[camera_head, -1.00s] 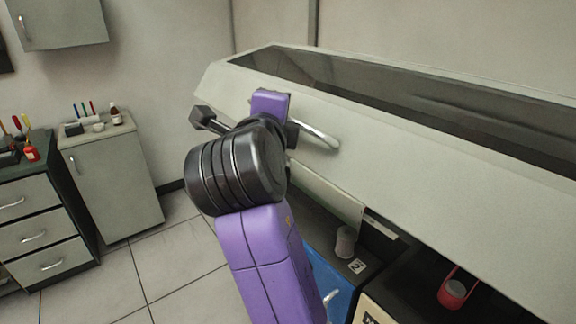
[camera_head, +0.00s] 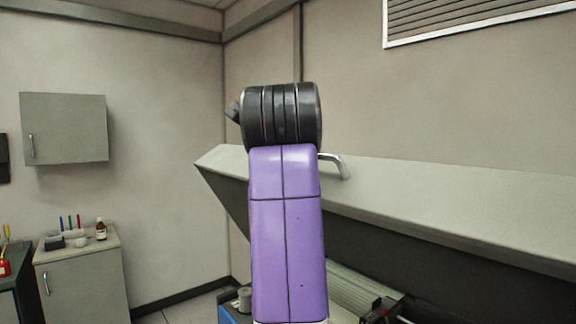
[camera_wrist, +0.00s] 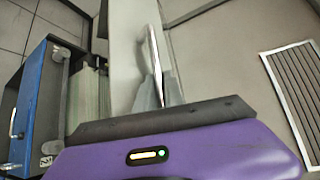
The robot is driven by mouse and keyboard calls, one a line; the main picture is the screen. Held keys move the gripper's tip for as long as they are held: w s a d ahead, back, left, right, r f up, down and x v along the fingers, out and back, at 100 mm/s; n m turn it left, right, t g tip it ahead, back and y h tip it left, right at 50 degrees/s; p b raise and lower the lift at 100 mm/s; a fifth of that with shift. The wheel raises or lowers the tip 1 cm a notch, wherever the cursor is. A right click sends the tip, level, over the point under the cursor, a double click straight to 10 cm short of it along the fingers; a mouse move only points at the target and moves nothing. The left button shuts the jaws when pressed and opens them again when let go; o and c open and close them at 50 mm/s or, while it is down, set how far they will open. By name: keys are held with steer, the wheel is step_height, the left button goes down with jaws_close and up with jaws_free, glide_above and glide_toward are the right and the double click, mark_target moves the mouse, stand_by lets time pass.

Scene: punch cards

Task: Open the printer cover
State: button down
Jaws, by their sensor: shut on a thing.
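The printer cover (camera_head: 430,193) is a long pale grey panel in the head view, raised, with a dark opening under it. Its curved metal handle (camera_head: 341,166) shows to the right of my arm. In the wrist view, my gripper (camera_wrist: 158,88) is shut on the handle (camera_wrist: 153,48), its grey fingers around the bar. The pale cover (camera_wrist: 124,55) lies beside the fingers. In the head view my purple arm and black wrist hide the gripper and part of the cover.
Below the raised cover are printer rollers (camera_head: 355,292) and a grey cup-like item (camera_head: 244,297). A vent (camera_head: 470,18) is on the wall.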

stand_by(0.4)
steer(key=c, duration=1.5)
jaws_free()
steer(key=shift+o, duration=0.2)
